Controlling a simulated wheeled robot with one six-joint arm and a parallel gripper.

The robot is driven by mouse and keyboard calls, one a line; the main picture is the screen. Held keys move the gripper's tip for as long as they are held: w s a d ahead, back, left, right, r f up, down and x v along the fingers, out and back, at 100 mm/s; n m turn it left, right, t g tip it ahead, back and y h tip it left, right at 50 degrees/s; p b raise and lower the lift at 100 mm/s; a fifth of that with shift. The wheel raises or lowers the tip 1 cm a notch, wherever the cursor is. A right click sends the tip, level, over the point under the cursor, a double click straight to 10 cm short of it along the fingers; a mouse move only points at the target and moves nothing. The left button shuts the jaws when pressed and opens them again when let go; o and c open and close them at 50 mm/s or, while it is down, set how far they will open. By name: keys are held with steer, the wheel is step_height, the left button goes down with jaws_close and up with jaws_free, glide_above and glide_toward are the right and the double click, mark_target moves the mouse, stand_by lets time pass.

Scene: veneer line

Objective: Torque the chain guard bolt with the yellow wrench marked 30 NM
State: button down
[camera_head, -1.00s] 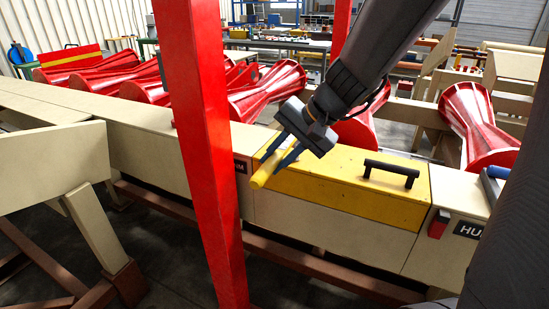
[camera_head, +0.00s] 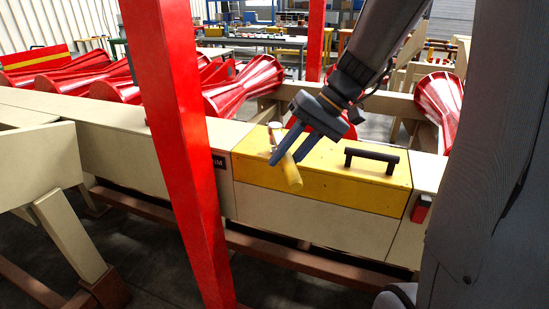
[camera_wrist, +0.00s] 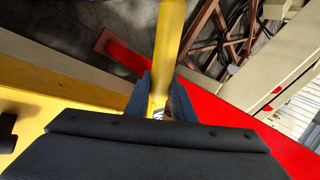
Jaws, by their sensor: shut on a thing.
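My gripper (camera_head: 287,148) is shut on the yellow wrench (camera_head: 292,174), holding it over the left part of the yellow chain guard (camera_head: 330,178). The wrench's yellow handle points toward the front, and its pale metal end lies toward the back, near the guard's top. I cannot tell whether it touches the guard. In the wrist view the yellow handle (camera_wrist: 171,35) runs up from between the blue-grey fingers (camera_wrist: 158,100). The 30 NM marking is not readable, and I cannot make out the chain guard bolt.
A black handle (camera_head: 371,158) stands on the guard's right part. A red post (camera_head: 180,150) rises close to the left of the guard. Red rollers (camera_head: 240,90) lie behind the beige conveyor frame (camera_head: 120,140). Dark floor is open in front.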

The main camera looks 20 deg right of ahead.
steer(key=shift+d+f+n+g+p, duration=0.2)
steer(key=shift+d+n+g, duration=0.25)
steer(key=shift+d+n, duration=0.45)
steer(key=shift+d+f+n+g+p, duration=0.1)
steer(key=shift+d+f+n+g, duration=0.15)
steer(key=shift+d+n+g, duration=0.6)
steer(key=shift+d+f+m+t+b, duration=0.15)
steer(key=shift+f+t+b, duration=0.1)
steer(key=shift+f, duration=0.2)
steer(key=shift+d+f+m+t+b, duration=0.1)
steer(key=shift+d+f+t+b, duration=0.1)
steer(key=shift+f, duration=0.25)
steer(key=shift+a, duration=0.1)
steer(key=w+a+m+t+h, duration=0.1)
steer(key=w+a+m+t, duration=0.1)
steer(key=a+m+t, duration=0.3)
steer(key=shift+w+a+m, duration=0.15)
steer(key=shift+a+m, duration=1.65)
steer(key=shift+a, duration=1.15)
